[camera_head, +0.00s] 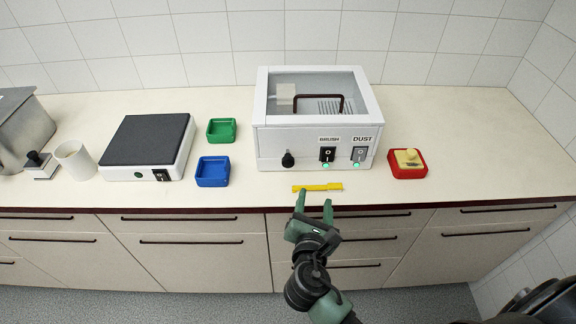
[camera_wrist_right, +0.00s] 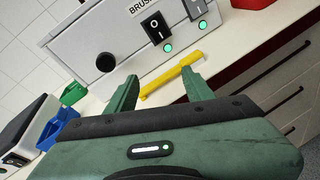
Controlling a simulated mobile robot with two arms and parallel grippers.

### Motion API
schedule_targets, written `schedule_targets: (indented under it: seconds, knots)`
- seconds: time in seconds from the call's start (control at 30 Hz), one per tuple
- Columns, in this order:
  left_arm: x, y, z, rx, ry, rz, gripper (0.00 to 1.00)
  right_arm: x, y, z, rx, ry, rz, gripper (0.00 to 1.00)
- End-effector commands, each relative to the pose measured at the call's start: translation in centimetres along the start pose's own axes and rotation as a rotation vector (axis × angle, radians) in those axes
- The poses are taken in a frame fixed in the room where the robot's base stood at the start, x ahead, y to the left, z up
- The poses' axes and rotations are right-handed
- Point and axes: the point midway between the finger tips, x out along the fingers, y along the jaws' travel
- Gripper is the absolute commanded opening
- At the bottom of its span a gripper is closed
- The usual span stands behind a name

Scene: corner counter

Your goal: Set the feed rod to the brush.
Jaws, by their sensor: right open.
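A yellow rod (camera_head: 318,187), which looks like the feed rod, lies flat on the counter near its front edge, in front of the white machine. The machine (camera_head: 270,145) has a clear-topped lid, a black knob (camera_head: 288,159) and two rocker switches with lit green lamps. The label over the left switch (camera_head: 327,154) begins "BRUS" in the wrist view. Inside, a pale block (camera_head: 285,95) shows through the lid; I cannot tell whether it is the brush. My right gripper (camera_head: 314,200) is open and empty, just in front of the rod. The rod (camera_wrist_right: 170,78) also shows beyond its fingers (camera_wrist_right: 160,90). My left gripper is out of view.
Right of the machine is a red tray (camera_head: 408,173) holding a beige piece (camera_head: 408,157). To the left are green (camera_head: 221,130) and blue (camera_head: 212,172) trays, a dark-topped device (camera_head: 150,140), a white cup (camera_head: 75,160) and a metal container (camera_head: 22,125). The far-right counter is clear.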

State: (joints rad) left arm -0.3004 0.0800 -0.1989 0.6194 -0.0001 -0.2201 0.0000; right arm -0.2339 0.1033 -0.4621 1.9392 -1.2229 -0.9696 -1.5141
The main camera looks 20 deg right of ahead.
Motion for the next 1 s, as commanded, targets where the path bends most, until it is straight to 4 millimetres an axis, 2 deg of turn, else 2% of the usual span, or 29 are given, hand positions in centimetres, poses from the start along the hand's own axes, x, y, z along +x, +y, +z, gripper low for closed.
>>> schedule_targets:
  seconds: [0.03,0.1,0.2,0.3,0.43,0.73,1.0]
  knots:
    - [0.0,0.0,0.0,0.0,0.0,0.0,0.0,0.2,2.0,0.2,-0.161,-0.053,0.057,0.52]
    - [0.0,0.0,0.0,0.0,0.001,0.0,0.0,0.2,4.3,0.5,-0.35,-0.121,0.118,0.52]
    - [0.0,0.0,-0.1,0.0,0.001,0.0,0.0,-0.1,6.3,0.6,-0.524,-0.188,0.166,0.52]
    - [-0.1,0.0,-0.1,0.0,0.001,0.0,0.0,0.1,7.3,0.8,-0.598,-0.219,0.183,0.52]
    - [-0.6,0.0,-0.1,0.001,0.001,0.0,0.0,1.4,7.8,1.1,-0.608,-0.224,0.185,0.52]
    - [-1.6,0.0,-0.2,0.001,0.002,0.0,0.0,5.9,8.8,1.7,-0.604,-0.221,0.184,0.52]
    - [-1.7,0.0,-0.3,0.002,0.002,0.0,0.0,7.3,9.0,1.9,-0.6,-0.219,0.182,0.52]
